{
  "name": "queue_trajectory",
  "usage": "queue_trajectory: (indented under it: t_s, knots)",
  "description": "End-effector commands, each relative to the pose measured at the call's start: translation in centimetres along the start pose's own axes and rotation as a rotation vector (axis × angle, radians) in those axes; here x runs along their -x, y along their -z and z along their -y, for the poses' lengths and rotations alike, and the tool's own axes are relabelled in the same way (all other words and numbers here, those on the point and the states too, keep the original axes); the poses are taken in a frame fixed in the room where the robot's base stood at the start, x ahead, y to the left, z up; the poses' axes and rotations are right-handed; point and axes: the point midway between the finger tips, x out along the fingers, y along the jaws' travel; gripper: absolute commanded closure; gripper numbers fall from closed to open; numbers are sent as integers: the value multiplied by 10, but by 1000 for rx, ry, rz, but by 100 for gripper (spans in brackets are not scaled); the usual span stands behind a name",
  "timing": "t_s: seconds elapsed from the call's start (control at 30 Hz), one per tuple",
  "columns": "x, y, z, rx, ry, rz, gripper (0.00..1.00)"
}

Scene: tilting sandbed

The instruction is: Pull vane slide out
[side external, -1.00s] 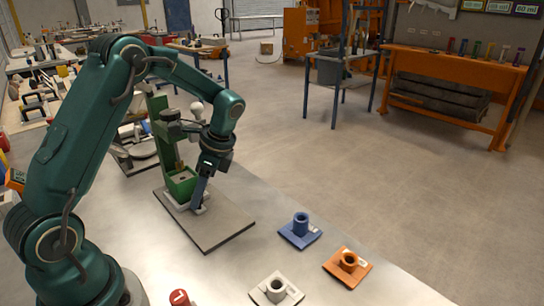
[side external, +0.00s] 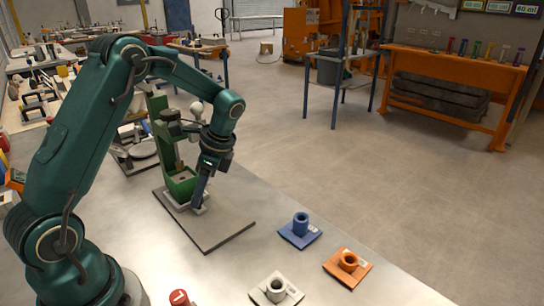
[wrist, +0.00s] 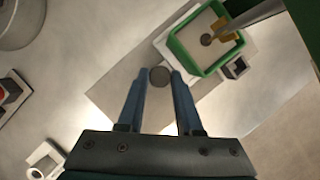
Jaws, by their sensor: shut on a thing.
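The green sandbed rig (side external: 158,125) stands on a grey base plate (side external: 222,238). Its green-walled box (side external: 182,190) shows in the wrist view as a green frame (wrist: 178,50) with a pale bed inside. A round grey knob (wrist: 159,76) lies between the tips of my gripper (wrist: 158,75), just outside the box's lower left corner. I take the knob to be part of the vane slide; the rest of the slide cannot be made out. In the side view my gripper (side external: 199,204) points down, shut on it low at the front of the box.
A blue holder (side external: 301,229), an orange holder (side external: 349,264) and a white holder (side external: 276,290) stand on the table to the right and front. A red-capped item (side external: 179,297) is at the front edge. The tabletop between the base plate and the holders is clear.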

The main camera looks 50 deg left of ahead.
Motion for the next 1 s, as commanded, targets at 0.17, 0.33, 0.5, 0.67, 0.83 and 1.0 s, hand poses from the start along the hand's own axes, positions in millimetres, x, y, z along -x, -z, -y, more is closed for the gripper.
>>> queue_trajectory:
  t_s: [0.17, 0.33, 0.5, 0.67, 0.83, 1.0]
  knots:
    - [1, 0, 0, 0, 1, -1, 100]
    - [1, 0, 0, 0, 1, -1, 100]
    - [1, 0, 0, 0, 1, -1, 100]
    - [1, 0, 0, 1, 1, -1, 100]
    - [2, 2, -1, -1, 2, -1, 100]
    - [10, 20, -20, -8, 4, -1, 100]
